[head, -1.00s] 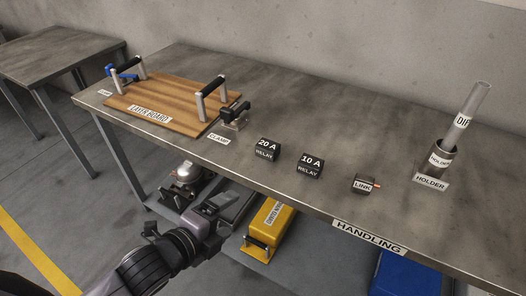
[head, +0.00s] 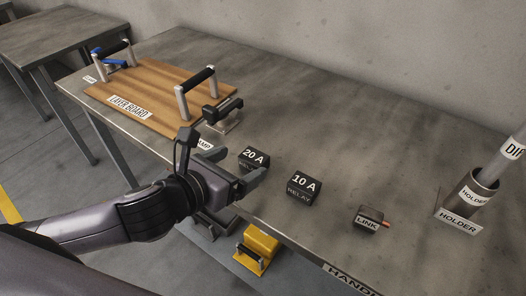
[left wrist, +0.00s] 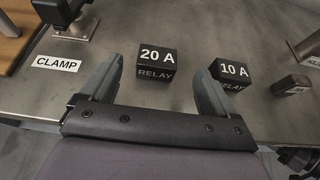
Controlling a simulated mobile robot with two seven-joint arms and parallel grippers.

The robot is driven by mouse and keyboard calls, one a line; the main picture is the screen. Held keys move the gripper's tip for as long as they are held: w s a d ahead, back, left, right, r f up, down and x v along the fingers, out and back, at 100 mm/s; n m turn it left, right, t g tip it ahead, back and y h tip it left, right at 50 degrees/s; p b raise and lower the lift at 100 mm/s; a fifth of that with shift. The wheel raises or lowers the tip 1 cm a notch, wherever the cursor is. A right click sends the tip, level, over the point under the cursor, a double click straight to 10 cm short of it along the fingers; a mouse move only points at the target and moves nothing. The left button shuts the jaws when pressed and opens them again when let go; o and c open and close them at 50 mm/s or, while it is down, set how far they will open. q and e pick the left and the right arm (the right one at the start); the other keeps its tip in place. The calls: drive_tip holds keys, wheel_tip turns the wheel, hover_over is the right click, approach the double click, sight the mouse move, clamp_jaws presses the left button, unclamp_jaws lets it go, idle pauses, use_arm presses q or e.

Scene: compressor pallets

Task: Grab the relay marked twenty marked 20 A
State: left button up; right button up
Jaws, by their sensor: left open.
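The 20 A relay (head: 254,156) is a small black block with white lettering, standing on the grey table near its front edge. It also shows in the left wrist view (left wrist: 157,62), ahead of and between the two fingers. My left gripper (head: 245,172) is open and empty, just in front of the relay, and partly hides its lower face in the head view. In the left wrist view the open fingers (left wrist: 155,85) point toward the relay. The similar 10 A relay (head: 304,187) stands to the right. My right gripper is not in view.
The layer board (head: 165,95) with its handles lies at the left of the table (head: 350,130), with a clamp (head: 222,112) at its corner. A link block (head: 368,218) and a holder with a tube (head: 468,200) stand to the right. The table behind the relays is clear.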

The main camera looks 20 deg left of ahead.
sight(253, 157)
use_arm(q)
drive_tip(key=shift+b+x, duration=0.5)
drive_tip(key=shift+x, duration=2.85)
drive_tip(key=shift+a+f, duration=0.1)
drive_tip(key=shift+f, duration=0.05)
drive_tip(key=c, duration=1.1)
